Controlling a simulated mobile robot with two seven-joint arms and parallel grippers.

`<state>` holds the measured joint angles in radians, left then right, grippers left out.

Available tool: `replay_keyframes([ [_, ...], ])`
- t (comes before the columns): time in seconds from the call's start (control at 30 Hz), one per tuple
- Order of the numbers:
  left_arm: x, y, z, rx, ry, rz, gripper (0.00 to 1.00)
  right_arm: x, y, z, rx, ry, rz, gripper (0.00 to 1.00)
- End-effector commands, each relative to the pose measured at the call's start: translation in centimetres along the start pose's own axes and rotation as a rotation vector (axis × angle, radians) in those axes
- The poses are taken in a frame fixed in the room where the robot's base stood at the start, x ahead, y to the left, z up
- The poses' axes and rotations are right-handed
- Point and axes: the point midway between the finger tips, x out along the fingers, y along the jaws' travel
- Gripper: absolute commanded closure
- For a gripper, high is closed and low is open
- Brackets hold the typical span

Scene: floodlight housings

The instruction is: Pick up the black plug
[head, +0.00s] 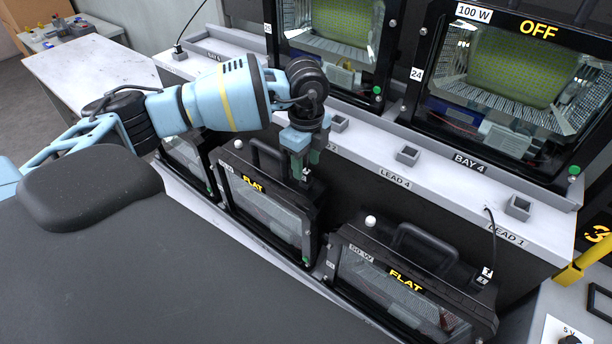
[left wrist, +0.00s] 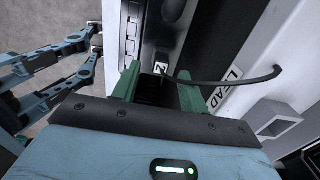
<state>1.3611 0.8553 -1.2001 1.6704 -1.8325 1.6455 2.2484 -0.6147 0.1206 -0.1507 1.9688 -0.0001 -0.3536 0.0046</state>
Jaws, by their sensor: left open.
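My left gripper (head: 300,168) points down over the top right end of a black floodlight housing marked FLAT (head: 268,215). In the left wrist view its two green fingers (left wrist: 158,80) are apart. The black plug (left wrist: 155,90) shows as a dark shape between them, with a white tag and a black cable (left wrist: 230,80) running right. I cannot tell whether either finger touches it. In the head view the fingers mostly hide the plug. My right gripper is not in view.
Another FLAT housing (head: 400,290) stands to the right, with its own tagged plug (head: 487,272) and a cable to LEAD 1. The white ledge (head: 450,185) behind carries grey square holders (head: 408,155). Larger lit housings (head: 510,80) stand at the back.

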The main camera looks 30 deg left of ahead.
Motion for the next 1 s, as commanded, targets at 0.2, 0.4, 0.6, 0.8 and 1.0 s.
replay_keyframes([
  [0.2, 3.0, 0.1, 0.1, 0.0, -0.001, 0.003, 0.56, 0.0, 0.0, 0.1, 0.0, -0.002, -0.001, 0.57],
  [0.4, 3.5, 0.0, 0.1, 0.001, 0.0, 0.0, 0.56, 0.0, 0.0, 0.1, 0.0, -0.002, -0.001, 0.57],
  [0.6, 3.5, 0.0, 0.1, 0.001, 0.0, 0.0, 0.66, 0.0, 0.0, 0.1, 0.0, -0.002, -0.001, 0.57],
  [0.8, 3.5, 0.0, 0.1, 0.001, 0.0, 0.0, 0.92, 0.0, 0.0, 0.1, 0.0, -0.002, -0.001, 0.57],
  [1.0, 3.5, 0.0, 0.0, 0.001, 0.0, 0.0, 1.0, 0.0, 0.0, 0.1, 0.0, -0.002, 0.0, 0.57],
])
